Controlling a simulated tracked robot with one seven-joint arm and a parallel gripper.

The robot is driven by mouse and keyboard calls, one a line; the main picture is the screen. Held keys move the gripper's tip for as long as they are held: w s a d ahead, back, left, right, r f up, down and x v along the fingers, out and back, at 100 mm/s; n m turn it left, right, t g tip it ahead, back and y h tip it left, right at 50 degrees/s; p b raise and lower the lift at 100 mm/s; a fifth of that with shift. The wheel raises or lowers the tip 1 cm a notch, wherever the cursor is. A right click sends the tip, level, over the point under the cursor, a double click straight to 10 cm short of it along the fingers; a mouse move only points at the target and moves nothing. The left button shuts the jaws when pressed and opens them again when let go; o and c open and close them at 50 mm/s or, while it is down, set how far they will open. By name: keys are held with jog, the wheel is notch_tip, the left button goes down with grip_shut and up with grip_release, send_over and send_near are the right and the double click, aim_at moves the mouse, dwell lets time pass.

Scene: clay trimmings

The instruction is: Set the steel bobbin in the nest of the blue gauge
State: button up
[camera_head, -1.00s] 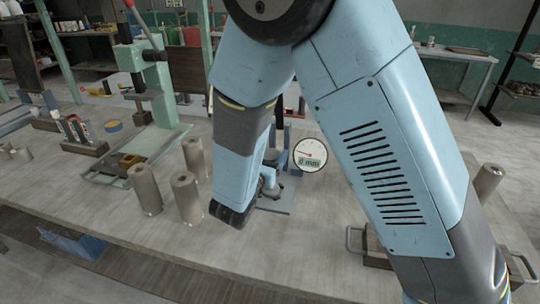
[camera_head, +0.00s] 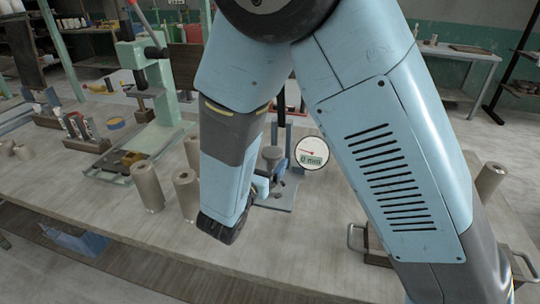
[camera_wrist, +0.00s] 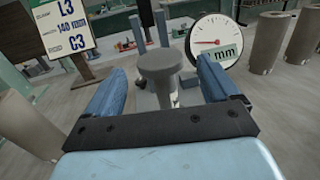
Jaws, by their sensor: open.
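The steel bobbin (camera_head: 272,154) shows as a grey flanged piece standing upright at the blue gauge (camera_head: 284,207), just right of my forearm. In the wrist view the bobbin (camera_wrist: 160,68) stands ahead of my gripper (camera_wrist: 161,72), between the lines of its two blue fingers, with a gap on each side. My gripper is open and holds nothing.
Tan cylinders (camera_head: 147,187) stand left of my arm, another (camera_head: 488,180) at the right. A green press (camera_head: 150,100) stands at the left. A tray with handles (camera_head: 376,245) lies at right behind my arm. A sign (camera_wrist: 64,28) shows in the wrist view.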

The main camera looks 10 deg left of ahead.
jog(key=v, duration=0.7)
jog(key=w+d+r+m+g+h, duration=0.1)
jog(key=d+r+m+g+h, duration=0.2)
jog(key=d+m, duration=0.45)
jog(key=w+d+r+m+g+h, duration=0.1)
jog(key=d+r+m+g, duration=0.3)
jog(key=d, duration=0.7)
jog(key=w+d+r+m+g+h, duration=0.1)
jog(key=d+r+m+g, duration=0.1)
jog(key=d+m+g, duration=0.55)
jog(key=s+d+r+m+t+y, duration=0.2)
jog(key=s+d+r+m+y, duration=0.7)
jog(key=m, duration=0.5)
jog(key=s+d+r, duration=0.1)
jog(key=d, duration=0.1)
jog(key=shift+d+t, duration=0.3)
jog(key=shift+t, duration=0.05)
